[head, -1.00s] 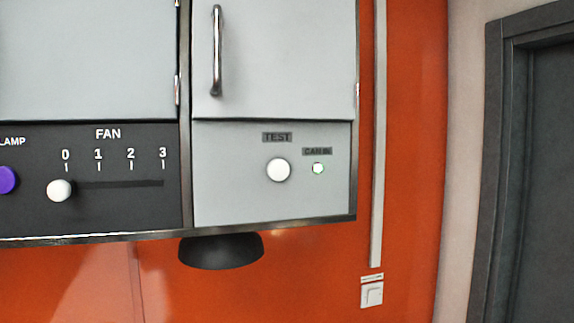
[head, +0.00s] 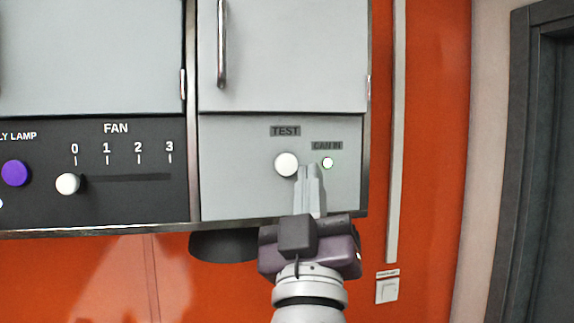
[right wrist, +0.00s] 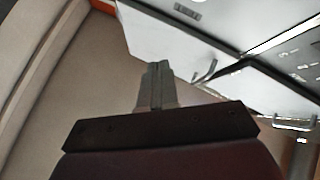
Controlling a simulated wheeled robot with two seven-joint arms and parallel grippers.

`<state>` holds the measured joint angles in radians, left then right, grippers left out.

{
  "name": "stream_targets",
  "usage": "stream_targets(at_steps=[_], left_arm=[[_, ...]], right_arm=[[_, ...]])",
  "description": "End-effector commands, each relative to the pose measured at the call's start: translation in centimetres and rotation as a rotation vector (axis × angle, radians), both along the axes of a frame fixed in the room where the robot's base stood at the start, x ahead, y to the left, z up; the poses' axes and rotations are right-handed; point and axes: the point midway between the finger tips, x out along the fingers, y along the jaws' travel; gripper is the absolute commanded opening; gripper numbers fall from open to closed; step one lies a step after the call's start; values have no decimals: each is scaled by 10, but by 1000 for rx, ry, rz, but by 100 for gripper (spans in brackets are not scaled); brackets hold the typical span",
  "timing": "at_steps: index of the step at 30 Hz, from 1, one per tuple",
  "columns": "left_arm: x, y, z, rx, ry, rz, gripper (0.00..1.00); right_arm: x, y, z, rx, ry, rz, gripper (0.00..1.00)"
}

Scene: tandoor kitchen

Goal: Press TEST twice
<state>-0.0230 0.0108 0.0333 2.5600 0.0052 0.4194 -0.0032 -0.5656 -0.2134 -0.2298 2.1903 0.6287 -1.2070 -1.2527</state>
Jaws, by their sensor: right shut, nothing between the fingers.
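The round white TEST button (head: 286,164) sits on the grey panel under the dark TEST label (head: 285,131). Whether the fingertips touch the panel cannot be told. In the right wrist view the shut fingers (right wrist: 156,72) point up toward the pale panel; the button is not visible there. My left gripper is not in view.
Left of the TEST panel is a dark panel with the FAN slider knob (head: 67,183) at 0 and a purple knob (head: 15,173). A cabinet door with a metal handle (head: 221,45) is above. A wall switch (head: 387,291) is at lower right.

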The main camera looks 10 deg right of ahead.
Motion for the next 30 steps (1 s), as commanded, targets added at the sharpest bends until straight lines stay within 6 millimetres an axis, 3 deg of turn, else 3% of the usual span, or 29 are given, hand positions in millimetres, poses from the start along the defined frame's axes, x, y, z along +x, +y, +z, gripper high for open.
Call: stream_targets(at_steps=[8, 20, 30], left_arm=[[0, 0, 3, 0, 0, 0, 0], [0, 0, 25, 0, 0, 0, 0], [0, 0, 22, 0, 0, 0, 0]], right_arm=[[5, 1, 1, -1, 2, 1, 0], [60, 2, 3, -1, 3, 2, 0], [87, 3, -1, 0, 2, 3, 0]])
